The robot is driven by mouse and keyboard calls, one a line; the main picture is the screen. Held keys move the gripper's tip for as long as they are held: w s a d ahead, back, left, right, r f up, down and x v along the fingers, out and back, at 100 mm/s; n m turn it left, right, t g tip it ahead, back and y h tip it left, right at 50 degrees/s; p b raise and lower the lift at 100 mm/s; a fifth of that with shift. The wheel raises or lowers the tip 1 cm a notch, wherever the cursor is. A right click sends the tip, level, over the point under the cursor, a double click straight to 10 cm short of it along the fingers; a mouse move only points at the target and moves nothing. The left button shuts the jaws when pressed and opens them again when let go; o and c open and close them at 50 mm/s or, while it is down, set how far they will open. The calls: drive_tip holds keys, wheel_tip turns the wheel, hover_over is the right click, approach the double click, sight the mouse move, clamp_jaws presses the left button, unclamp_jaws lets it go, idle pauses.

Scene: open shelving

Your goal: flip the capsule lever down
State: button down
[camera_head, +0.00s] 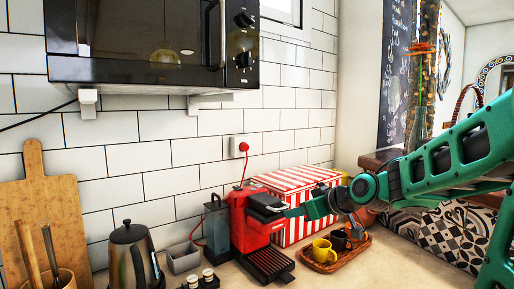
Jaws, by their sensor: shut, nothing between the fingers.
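The red capsule coffee machine (247,222) stands on the counter against the tiled wall, with a dark drip tray (269,264) at its front. The capsule lever (264,202) is the grey and black part at the top front of the machine. It appears roughly level or slightly raised; its exact angle is too small to tell. My gripper (290,212) comes in from the right with its fingers shut and nothing between them. Its tips are right at the front end of the lever. I cannot tell whether they touch it.
A wooden tray (330,268) with a yellow cup (323,251) and a dark cup (339,240) sits below my arm. A red-striped box (300,182) stands behind the machine. A kettle (132,252) is at left; a microwave (150,45) hangs above.

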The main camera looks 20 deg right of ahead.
drive_tip(key=shift+w+f, duration=0.9)
drive_tip(key=shift+w, duration=0.25)
drive_tip(key=v, duration=1.2)
drive_tip(key=shift+a+r, duration=0.15)
drive_tip(key=shift+r, duration=0.05)
